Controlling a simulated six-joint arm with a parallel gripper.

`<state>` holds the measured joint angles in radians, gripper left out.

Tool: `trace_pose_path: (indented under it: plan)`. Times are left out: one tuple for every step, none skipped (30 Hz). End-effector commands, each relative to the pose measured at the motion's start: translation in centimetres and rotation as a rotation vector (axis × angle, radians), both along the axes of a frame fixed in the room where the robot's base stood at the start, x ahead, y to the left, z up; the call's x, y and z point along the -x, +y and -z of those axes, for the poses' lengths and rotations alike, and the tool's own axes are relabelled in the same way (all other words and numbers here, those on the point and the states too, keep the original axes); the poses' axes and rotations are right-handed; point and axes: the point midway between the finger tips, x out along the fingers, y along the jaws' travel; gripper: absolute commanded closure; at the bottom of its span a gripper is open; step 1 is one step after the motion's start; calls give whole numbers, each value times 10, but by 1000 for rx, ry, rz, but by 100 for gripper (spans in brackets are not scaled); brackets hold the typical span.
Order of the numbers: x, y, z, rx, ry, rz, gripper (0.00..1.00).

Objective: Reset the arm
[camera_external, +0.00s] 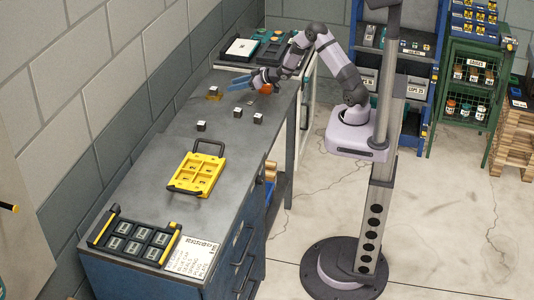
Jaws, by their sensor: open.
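My arm reaches left from its column over the far part of the grey workbench (150,190). My gripper (256,79) is open above the bench top, low near its far end. A blue piece (240,82) lies or stands just left of it, and an orange round thing (266,89) is just below it. At this size I cannot tell whether the gripper touches either one. No object is clearly held between the jaws.
A yellow mould tray (200,172) with handles lies nearer. A dark compartment tray (132,238) and a printed card (195,258) are at the near end. Trays (243,48) stand at the far end, beside the block wall.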

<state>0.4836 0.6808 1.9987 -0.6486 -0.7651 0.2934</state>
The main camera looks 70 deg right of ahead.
Motion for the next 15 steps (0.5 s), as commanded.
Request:
trace_pose_path:
  plan:
    - [1, 3, -9, 6, 14, 4, 56]
    - [3, 5, -12, 10, 29, 9, 56]
    - [6, 8, -17, 17, 53, 15, 56]
    - [9, 10, -21, 23, 76, 23, 56]
    - [13, 13, -27, 29, 101, 30, 56]
    - [20, 18, -33, 37, 143, 41, 56]
    - [26, 22, -39, 43, 176, 50, 56]
    - [34, 27, -44, 50, 214, 58, 56]
    - [46, 34, -52, 55, 267, 70, 56]
    - [56, 40, -58, 60, 309, 78, 56]
    - [67, 47, -64, 63, 352, 84, 56]
    - [84, 56, -71, 66, 414, 91, 56]
    - [97, 63, -77, 67, 461, 96, 56]
    - [112, 70, -82, 67, 509, 99, 56]
    - [131, 81, -89, 65, 571, 100, 56]
